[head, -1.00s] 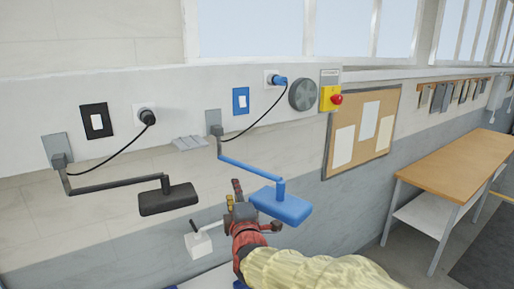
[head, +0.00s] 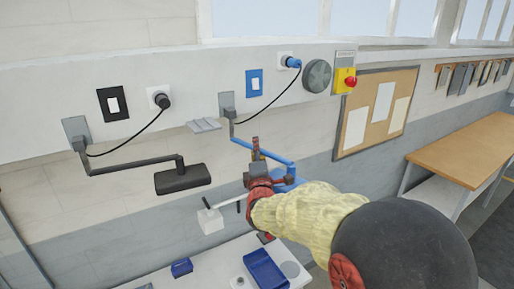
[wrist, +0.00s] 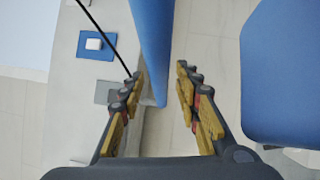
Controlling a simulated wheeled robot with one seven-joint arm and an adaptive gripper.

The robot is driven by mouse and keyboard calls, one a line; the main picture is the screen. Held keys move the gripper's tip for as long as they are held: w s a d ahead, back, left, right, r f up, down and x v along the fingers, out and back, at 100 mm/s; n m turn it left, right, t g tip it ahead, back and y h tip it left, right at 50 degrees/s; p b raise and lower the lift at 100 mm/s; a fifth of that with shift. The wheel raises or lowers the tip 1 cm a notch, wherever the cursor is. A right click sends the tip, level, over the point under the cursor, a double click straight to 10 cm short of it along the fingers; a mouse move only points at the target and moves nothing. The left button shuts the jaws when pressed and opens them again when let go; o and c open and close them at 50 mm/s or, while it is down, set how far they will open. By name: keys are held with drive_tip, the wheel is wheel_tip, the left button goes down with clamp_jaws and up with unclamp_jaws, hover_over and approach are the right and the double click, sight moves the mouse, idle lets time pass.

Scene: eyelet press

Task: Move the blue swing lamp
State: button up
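The blue swing lamp (head: 262,148) hangs from a grey wall plate, its thin arm reaching right to a flat blue head that my gripper and arm partly cover. My gripper (head: 256,154) is at the lamp arm, just left of the head. In the wrist view the fingers of my gripper (wrist: 160,75) are spread. The blue lamp arm (wrist: 152,40) shows between the two fingertips, with a gap at the right finger. I cannot tell if it touches the left one. The blue lamp head (wrist: 284,75) fills the right side of that view.
A black swing lamp (head: 184,179) hangs to the left. Blue (head: 254,83) and black switches, sockets and a red emergency button (head: 350,81) are on the wall. A bench below holds a blue tray (head: 264,272) and a white lever box (head: 210,220). A wooden table (head: 470,150) stands right.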

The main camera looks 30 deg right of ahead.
drive_tip(key=shift+w, duration=0.2)
drive_tip(key=shift+c, duration=0.7)
clamp_jaws()
